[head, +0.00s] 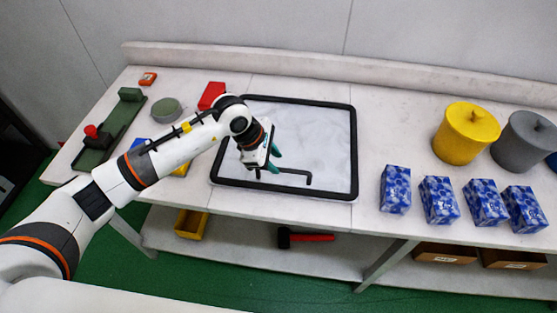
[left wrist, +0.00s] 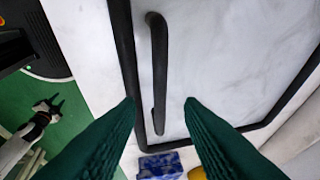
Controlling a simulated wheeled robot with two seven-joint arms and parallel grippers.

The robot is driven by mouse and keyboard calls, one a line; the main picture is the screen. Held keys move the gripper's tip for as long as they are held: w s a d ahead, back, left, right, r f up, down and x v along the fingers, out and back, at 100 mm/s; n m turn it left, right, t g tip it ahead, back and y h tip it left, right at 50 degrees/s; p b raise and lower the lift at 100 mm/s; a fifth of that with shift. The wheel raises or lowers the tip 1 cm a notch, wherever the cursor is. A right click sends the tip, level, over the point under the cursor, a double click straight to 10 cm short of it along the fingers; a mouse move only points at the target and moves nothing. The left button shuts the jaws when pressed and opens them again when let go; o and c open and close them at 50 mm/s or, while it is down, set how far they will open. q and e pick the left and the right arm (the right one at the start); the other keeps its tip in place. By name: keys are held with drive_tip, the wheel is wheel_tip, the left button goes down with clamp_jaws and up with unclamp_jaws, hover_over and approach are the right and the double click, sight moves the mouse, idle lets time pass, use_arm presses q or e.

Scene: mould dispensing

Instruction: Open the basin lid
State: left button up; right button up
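The basin lid (head: 320,130) is a white marbled panel with a thick black rim, lying flat in the middle of the table. A black bar handle (head: 294,171) runs along its near side. My left gripper (head: 273,160) is over the lid at the handle's left part. In the left wrist view, its two green fingers (left wrist: 160,103) are spread apart with a gap between them. The handle (left wrist: 158,70) shows beyond and between the fingertips, not clasped. The lid (left wrist: 215,60) lies flat beneath. My right gripper is not seen.
A red block (head: 211,95), grey round container (head: 166,110) and green tray (head: 112,135) are at left. A yellow lidded pot (head: 466,133), grey pot (head: 522,140) and several blue patterned boxes (head: 395,189) are at right. A red-handled hammer (head: 306,238) lies on the shelf below.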

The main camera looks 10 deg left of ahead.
sight(282, 169)
use_arm(q)
drive_tip(key=shift+x, duration=1.7)
clamp_jaws()
